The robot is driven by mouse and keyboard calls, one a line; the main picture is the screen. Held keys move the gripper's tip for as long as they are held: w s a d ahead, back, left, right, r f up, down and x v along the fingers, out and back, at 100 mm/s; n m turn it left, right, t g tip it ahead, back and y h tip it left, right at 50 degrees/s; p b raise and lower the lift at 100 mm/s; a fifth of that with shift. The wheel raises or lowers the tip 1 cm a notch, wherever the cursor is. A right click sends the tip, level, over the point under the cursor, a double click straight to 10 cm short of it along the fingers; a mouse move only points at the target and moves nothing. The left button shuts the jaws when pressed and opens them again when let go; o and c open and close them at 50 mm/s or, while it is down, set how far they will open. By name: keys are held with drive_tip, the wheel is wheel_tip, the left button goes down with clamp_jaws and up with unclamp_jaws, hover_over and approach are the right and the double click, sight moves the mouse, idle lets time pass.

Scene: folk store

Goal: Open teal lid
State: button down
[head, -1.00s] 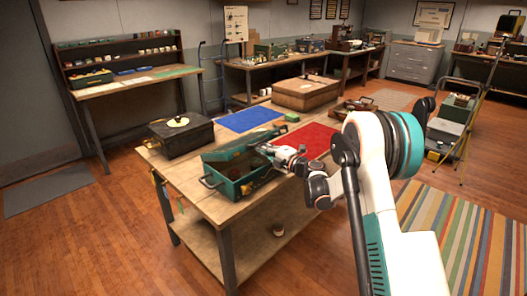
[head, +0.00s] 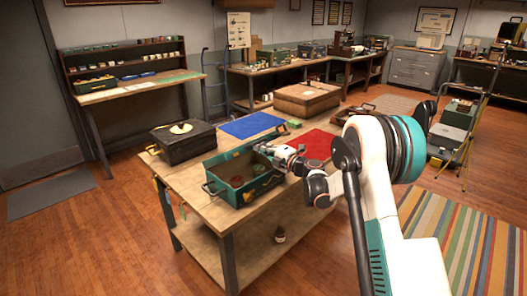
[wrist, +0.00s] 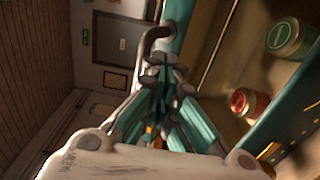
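The teal toolbox (head: 236,196) stands on the near part of the wooden table with its lid (head: 240,152) swung up and back. Its inside shows a red can and a green can; the red can (wrist: 250,102) and green can (wrist: 288,38) also show in the wrist view. My gripper (head: 278,150) is at the right end of the toolbox, near the lid's edge. In the wrist view my gripper (wrist: 166,72) has its fingers drawn together, with no thing clearly between them. A grey handle (wrist: 154,36) on a teal part is just beyond the fingertips.
A black box (head: 184,145) stands left of the toolbox. A blue mat (head: 252,125) and a red mat (head: 313,145) lie behind it. A brown case (head: 307,98) sits at the table's far end.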

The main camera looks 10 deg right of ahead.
drive_tip(key=shift+r, duration=0.1)
idle(0.3)
drive_tip(key=shift+w+a+r+p, duration=0.25)
drive_tip(key=shift+w+r, duration=0.05)
drive_tip(key=shift+r, duration=0.25)
drive_tip(key=shift+w+a+r+p, duration=0.2)
drive_tip(key=shift+w+r+p, duration=0.1)
drive_tip(key=shift+r, duration=0.2)
drive_tip(key=b+v, duration=0.1)
drive_tip(key=v, duration=1)
drive_tip(key=shift+b, duration=0.35)
drive_tip(key=shift+r, duration=0.1)
idle(0.3)
